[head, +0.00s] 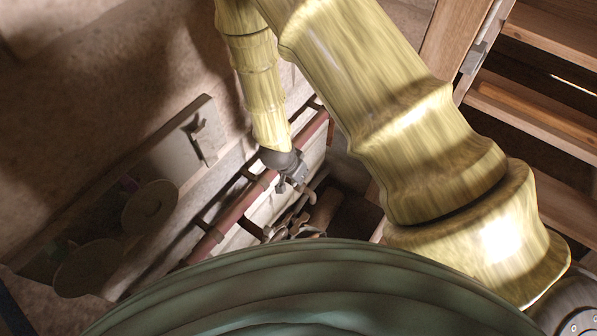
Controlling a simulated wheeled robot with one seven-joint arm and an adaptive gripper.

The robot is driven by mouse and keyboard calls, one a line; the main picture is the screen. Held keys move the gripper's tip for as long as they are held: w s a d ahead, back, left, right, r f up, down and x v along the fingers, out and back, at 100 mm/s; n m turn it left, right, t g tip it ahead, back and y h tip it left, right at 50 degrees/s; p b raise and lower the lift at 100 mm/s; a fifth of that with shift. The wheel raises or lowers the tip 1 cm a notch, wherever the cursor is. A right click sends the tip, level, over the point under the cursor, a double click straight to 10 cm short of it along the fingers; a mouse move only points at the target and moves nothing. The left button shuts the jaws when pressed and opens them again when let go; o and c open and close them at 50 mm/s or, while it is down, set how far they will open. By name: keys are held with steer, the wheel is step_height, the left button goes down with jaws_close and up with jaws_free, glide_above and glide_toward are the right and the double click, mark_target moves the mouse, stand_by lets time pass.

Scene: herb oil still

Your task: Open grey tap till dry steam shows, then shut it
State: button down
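My gripper (290,183) is small and dark at the end of my yellow arm, left of the picture's middle. It is over or beside a red-brown pipe (235,212) that runs slantwise along the wall. Its fingers are too small and dark to show whether they are open or shut, or whether they touch anything. Just below it are several small metal pipe fittings (296,226), partly shadowed and cut off by a green curved surface. I cannot make out for sure which part is the grey tap. No steam is visible.
A pale board (165,150) with a grey bracket-like piece (204,138) and two round discs stands at left. Wooden shelves (545,115) are at upper right. A large green ridged rounded surface (310,290) fills the bottom. My arm covers much of the middle.

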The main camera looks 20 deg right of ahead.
stand_by(0.3)
steer(key=c, duration=1.5)
jaws_free()
steer(key=shift+r, duration=0.15)
steer(key=shift+a+r, duration=0.1)
steer(key=shift+r, duration=0.15)
steer(key=s+a, duration=0.2)
steer(key=a, duration=0.1)
steer(key=s+a, duration=0.2)
steer(key=a, duration=0.1)
steer(key=s+a, duration=0.3)
steer(key=a, duration=0.1)
steer(key=shift+s+r, duration=0.1)
steer(key=shift+r, duration=0.05)
steer(key=shift+d, duration=0.1)
